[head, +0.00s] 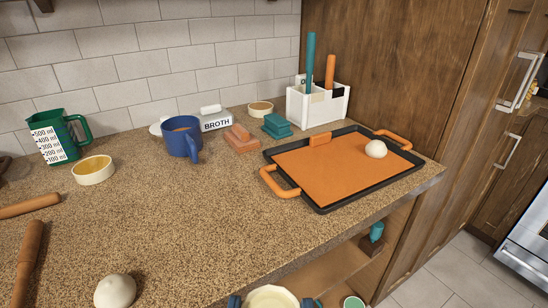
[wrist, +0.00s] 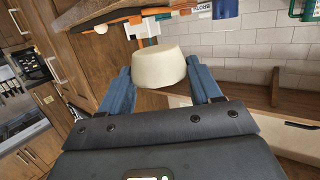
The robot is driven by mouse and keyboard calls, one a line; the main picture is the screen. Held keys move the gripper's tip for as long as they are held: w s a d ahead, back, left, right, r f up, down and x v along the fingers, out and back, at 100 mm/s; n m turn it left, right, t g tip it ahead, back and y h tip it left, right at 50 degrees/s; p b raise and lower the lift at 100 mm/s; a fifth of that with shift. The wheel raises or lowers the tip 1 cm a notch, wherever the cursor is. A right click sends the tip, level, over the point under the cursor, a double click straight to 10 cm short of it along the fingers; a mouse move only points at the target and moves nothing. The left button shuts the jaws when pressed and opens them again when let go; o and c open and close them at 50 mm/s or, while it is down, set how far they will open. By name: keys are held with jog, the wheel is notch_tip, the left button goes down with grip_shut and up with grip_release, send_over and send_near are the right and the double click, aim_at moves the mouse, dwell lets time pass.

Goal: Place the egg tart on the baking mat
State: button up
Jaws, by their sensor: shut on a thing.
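My gripper (wrist: 160,78) has its blue fingers on both sides of a pale cream, round, tapered thing, which I take to be the egg tart (wrist: 160,66). In the head view the egg tart (head: 270,297) shows at the bottom edge, partly cut off, in front of the counter and apart from it. The orange baking mat (head: 322,168) lies in a black tray with orange handles at the right end of the counter. A white dough ball (head: 375,149) sits on the mat's right part; the rest of the mat is mostly bare.
A white utensil holder (head: 318,106) stands behind the tray. A blue mug (head: 182,138), a green measuring jug (head: 60,138) and two yellow-filled cream dishes (head: 93,170) stand toward the wall. Another dough ball (head: 115,290) and rolling pins lie at left. The middle counter is clear.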

jog(key=w+d+f, duration=1)
jog(key=d+f, duration=0.1)
jog(key=f, duration=0.3)
jog(key=w+d+f, duration=0.9)
jog(key=d+f, duration=0.2)
jog(key=f, duration=0.2)
jog(key=s+f, duration=0.4)
jog(key=f, duration=0.2)
jog(key=shift+s+y, duration=0.2)
jog(key=shift+y, duration=0.1)
